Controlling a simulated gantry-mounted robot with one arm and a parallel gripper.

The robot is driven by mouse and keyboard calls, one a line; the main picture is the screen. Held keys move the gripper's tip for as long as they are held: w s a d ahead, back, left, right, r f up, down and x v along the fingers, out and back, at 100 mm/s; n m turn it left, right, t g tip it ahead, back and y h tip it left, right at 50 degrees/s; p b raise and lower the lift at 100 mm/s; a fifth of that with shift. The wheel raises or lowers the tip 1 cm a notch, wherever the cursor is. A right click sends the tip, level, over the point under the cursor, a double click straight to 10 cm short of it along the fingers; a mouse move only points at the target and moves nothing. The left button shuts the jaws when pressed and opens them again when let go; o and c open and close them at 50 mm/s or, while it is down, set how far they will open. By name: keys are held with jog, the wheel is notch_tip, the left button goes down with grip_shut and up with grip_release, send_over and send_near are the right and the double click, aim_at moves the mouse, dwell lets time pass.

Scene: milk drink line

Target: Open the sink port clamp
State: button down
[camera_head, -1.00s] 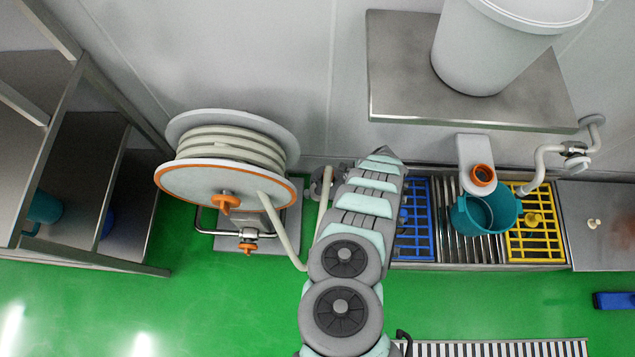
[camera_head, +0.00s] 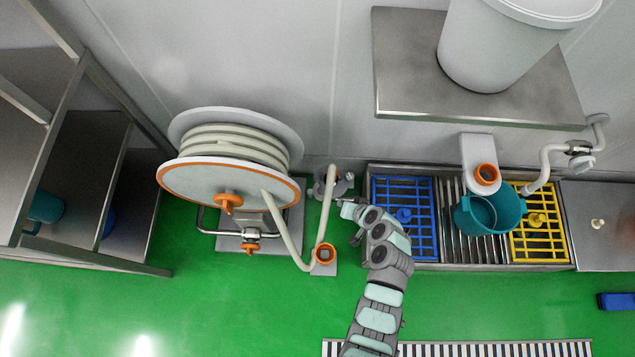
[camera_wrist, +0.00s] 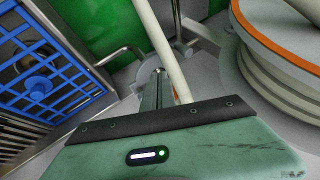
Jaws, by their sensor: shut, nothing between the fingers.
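A grey metal fitting (camera_head: 330,186), which looks like the sink port clamp, sits just left of the sink near the wall. A pale hose (camera_head: 326,215) passes in front of it. My gripper (camera_head: 344,202) is shut and empty, just below and right of the fitting in the head view. In the wrist view, the fingers (camera_wrist: 159,80) point towards grey metal beside the pale hose (camera_wrist: 160,45). I cannot tell whether they touch the clamp. Its lever and closure are too small and partly hidden to read.
The sink (camera_head: 450,268) holds a blue grate (camera_head: 418,245), a yellow grate (camera_head: 540,244) and a teal bucket (camera_head: 508,212). The hose reel (camera_head: 230,172) stands left. An orange-rimmed port (camera_head: 325,254) is on the floor below. Green floor is open in front.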

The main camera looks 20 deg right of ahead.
jog(key=b, duration=0.4)
send_near(319, 196)
notch_tip(319, 196, down, 4)
jog(key=w+d, duration=0.1)
jog(key=w, duration=0.1)
jog(key=shift+w+a, duration=1.2)
jog(key=shift+a, duration=0.1)
